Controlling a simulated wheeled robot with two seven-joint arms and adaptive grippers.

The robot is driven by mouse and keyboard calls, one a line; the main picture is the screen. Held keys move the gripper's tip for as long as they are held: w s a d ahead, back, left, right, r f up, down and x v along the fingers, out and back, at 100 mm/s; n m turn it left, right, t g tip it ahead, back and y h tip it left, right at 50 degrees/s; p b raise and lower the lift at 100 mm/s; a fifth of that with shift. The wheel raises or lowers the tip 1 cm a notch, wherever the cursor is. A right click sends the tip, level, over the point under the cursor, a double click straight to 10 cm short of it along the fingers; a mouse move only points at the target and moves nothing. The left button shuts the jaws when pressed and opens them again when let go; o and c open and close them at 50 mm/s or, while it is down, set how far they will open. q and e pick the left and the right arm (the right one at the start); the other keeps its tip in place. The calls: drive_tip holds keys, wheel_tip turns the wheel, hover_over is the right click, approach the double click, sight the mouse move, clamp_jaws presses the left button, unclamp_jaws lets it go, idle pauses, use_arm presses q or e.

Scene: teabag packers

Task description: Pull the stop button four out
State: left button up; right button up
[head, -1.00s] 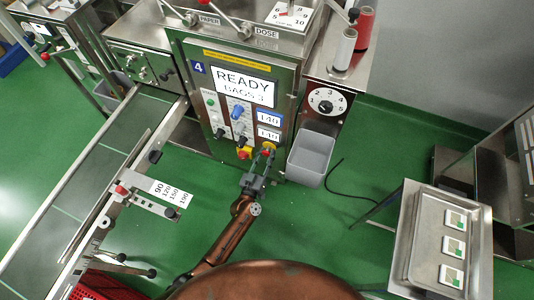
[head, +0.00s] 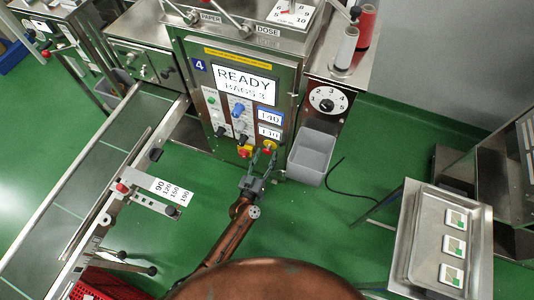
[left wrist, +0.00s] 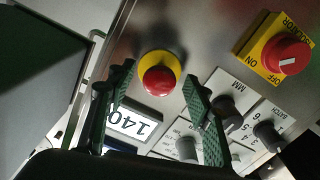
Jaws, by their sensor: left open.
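Machine 4's control panel (head: 238,100) shows in the head view with "READY" on its screen. The stop button (head: 269,147) is a red mushroom on a round yellow collar at the panel's lower right. It also shows in the left wrist view (left wrist: 159,80). My left gripper (head: 265,158) is open and empty in front of it, fingers pointing at the panel. In the left wrist view the two green fingers (left wrist: 157,82) stand either side of the button, apart from it. I cannot tell how far the button stands out. My right gripper is not in view.
A red isolator switch (head: 245,152) on a yellow plate is left of the button. Blue and black knobs (head: 239,110) are above. A grey bin (head: 311,157) hangs to the right. A conveyor (head: 85,190) is at left, a metal tray (head: 425,250) at right.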

use_arm(q)
drive_tip(key=v, duration=1)
drive_tip(key=shift+s, duration=0.15)
drive_tip(key=s+a+f+m+g+y, duration=0.1)
drive_tip(key=s+a+f+g, duration=0.45)
drive_tip(key=s+f, duration=0.55)
drive_tip(key=s+a+f+g+y, duration=0.1)
drive_tip(key=s+a+f+g, duration=0.4)
drive_tip(key=s+f, duration=0.65)
drive_tip(key=s+a+f+g+y+p, duration=0.1)
drive_tip(key=s+a+f+g, duration=0.15)
drive_tip(key=s+a, duration=0.5)
drive_tip(key=s+a+f+n+g+y, duration=0.1)
drive_tip(key=s+a+f+g+y, duration=0.2)
drive_tip(key=s, duration=0.7)
drive_tip(key=s+a+f+g+p, duration=0.1)
drive_tip(key=s+a+f, duration=0.2)
drive_tip(key=s+a, duration=0.45)
drive_tip(key=s+r+p, duration=0.2)
drive_tip(key=s+p, duration=1.1)
drive_tip(key=p, duration=0.2)
drive_tip(key=shift+r, duration=0.25)
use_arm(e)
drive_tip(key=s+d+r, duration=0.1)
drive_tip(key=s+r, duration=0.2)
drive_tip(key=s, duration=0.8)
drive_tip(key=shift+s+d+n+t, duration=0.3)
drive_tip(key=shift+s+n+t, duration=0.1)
